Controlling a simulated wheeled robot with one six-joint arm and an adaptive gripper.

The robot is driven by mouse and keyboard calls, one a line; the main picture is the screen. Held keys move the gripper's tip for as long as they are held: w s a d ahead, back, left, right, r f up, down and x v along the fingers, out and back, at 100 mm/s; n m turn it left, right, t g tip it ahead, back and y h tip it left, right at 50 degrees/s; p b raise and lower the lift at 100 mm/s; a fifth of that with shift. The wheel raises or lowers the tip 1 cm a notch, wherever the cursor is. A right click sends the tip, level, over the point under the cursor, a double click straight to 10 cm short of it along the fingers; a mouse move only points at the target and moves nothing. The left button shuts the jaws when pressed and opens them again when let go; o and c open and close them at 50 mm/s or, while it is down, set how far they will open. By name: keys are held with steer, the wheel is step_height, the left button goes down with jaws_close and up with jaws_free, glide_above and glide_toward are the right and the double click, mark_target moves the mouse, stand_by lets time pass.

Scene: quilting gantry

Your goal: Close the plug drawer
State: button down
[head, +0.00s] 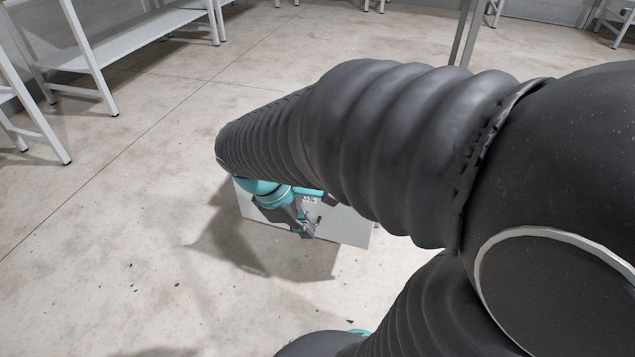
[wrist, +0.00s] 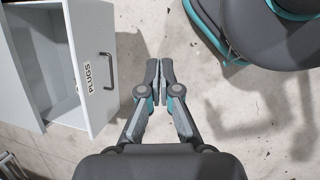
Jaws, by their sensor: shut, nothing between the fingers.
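The plug drawer (wrist: 88,50) is pulled open in the wrist view, at the left. Its white front panel carries a "PLUGS" label (wrist: 89,78) and a dark bar handle (wrist: 107,70), and part of its inside shows behind the panel. My gripper (wrist: 160,82) is shut and empty, to the right of the handle and apart from it in that picture. In the head view the white drawer front (head: 345,226) shows below my arm, with my gripper (head: 306,233) in front of it. My arm hides most of the drawer there.
The white cabinet body (wrist: 22,65) stands at the left in the wrist view. Metal-legged benches (head: 130,42) stand at the upper left in the head view. The concrete floor (head: 90,260) at left is clear apart from small specks.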

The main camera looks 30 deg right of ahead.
steer(key=w+d+f+n+h, duration=0.3)
steer(key=w+f+n+h, duration=0.35)
steer(key=f+n, duration=0.5)
steer(key=w+d+f+n+h, duration=0.4)
steer(key=w+f+n+h, duration=0.3)
steer(key=n, duration=0.8)
steer(key=d, duration=1.2)
steer(key=shift+w+d+f, duration=0.2)
steer(key=shift+w+f, duration=0.1)
steer(key=shift+w, duration=0.15)
